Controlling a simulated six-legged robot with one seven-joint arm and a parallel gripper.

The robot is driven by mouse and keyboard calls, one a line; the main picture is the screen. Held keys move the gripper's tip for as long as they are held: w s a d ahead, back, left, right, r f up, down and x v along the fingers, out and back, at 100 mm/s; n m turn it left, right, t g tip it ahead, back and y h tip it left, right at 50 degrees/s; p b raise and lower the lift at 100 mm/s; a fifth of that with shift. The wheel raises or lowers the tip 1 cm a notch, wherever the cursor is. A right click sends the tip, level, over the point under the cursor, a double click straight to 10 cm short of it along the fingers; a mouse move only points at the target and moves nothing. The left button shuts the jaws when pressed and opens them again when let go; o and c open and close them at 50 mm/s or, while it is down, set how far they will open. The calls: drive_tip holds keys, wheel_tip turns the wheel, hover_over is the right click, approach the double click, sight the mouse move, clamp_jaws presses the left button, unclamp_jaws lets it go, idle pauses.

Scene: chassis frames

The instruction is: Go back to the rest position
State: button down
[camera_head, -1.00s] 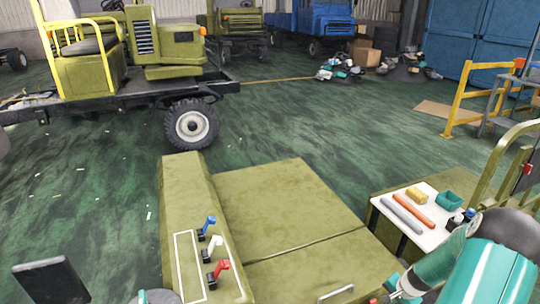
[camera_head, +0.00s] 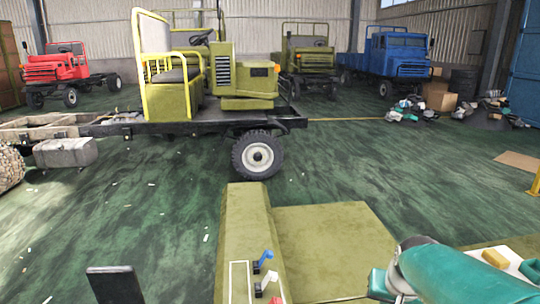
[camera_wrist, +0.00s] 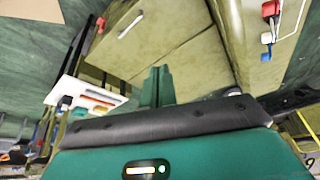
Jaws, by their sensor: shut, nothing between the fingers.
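My gripper shows in the wrist view as two teal fingers (camera_wrist: 157,86) closed together with nothing between them. In the head view my teal arm reaches in from the lower right, and its end (camera_head: 383,284) is over the right side of the olive panel (camera_head: 325,240). The gripper is apart from the levers. The blue lever (camera_head: 266,257) and the white lever (camera_head: 266,281) stand on the panel's left side. A red lever (camera_head: 276,299) is cut by the bottom edge. The levers also show at the top right of the wrist view (camera_wrist: 267,38).
A white side table (camera_wrist: 70,90) with small items stands to the right of the panel, partly hidden by my arm in the head view. An olive truck chassis (camera_head: 190,125) stands ahead. The green floor between is mostly clear. Blue and red trucks are behind.

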drive_tip(key=s+a+r+n, duration=0.2)
drive_tip(key=s+a+r, duration=0.1)
drive_tip(key=s+a, duration=0.2)
drive_tip(key=s+a+r+n+t, duration=0.1)
drive_tip(key=s+a+r+n, duration=0.1)
drive_tip(key=s+a, duration=0.3)
drive_tip(key=shift+s+a+r+y, duration=0.15)
drive_tip(key=shift+s+r+y, duration=0.25)
drive_tip(key=shift+s+r, duration=0.45)
drive_tip(key=shift+s+f, duration=0.1)
